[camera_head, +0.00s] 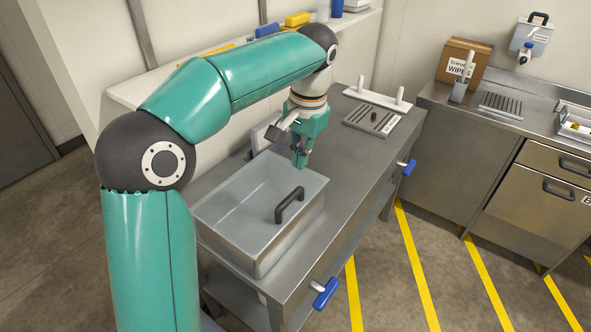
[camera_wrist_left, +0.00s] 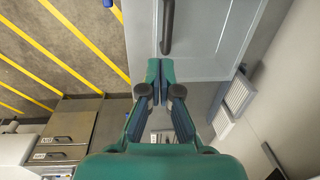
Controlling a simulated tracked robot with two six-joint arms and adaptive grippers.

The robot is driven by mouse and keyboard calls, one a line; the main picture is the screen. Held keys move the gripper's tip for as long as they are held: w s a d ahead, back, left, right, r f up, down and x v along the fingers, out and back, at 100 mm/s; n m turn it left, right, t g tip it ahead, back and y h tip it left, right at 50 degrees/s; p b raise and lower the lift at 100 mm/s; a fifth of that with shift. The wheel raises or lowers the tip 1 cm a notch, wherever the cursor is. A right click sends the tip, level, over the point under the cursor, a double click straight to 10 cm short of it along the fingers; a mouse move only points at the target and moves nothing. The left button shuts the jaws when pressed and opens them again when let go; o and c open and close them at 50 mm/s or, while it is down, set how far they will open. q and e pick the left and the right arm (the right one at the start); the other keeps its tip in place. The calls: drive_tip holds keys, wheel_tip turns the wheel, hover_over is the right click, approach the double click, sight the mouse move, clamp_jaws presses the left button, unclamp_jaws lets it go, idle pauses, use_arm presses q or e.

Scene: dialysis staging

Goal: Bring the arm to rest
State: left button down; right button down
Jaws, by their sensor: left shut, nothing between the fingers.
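My left arm (camera_head: 262,76) comes in from the left, arches over the steel table, and its gripper (camera_head: 301,160) hangs pointing down at the far right corner of a grey open bin. The gripper is shut and empty; in the left wrist view its two fingertips (camera_wrist_left: 153,75) are together, close to the bin's dark handle. The grey bin (camera_head: 228,205) stands on the table and looks empty, with a dark handle (camera_head: 289,204) on its near right side. I cannot tell whether the fingertips touch the bin. My right gripper is not in view.
The steel table (camera_head: 342,172) holds a slotted tray (camera_head: 371,120) and a white stand with pegs (camera_head: 376,98) beyond the bin. A shelf with yellow and blue items runs along the wall behind. A steel counter (camera_head: 440,96) with a wipes box (camera_head: 463,62) stands at right. Yellow-striped floor is free.

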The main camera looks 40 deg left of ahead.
use_arm(q)
drive_tip(key=w+d+f+m+h, duration=0.1)
drive_tip(key=w+d+f+h, duration=0.1)
drive_tip(key=d+f, duration=0.8)
drive_tip(key=w+d+f+m+h, duration=0.1)
drive_tip(key=d+f, duration=0.3)
drive_tip(key=f, duration=1.1)
drive_tip(key=s+d+f+n+h, duration=0.1)
drive_tip(key=s+d+f, duration=0.3)
drive_tip(key=s+f, duration=0.5)
drive_tip(key=s+d+f+n+h, duration=0.1)
drive_tip(key=s+d+f, duration=0.4)
drive_tip(key=s+f, duration=0.3)
drive_tip(key=shift+s+d+f+n+t, duration=0.2)
drive_tip(key=shift+s+f+n+t, duration=0.2)
drive_tip(key=shift+s, duration=0.35)
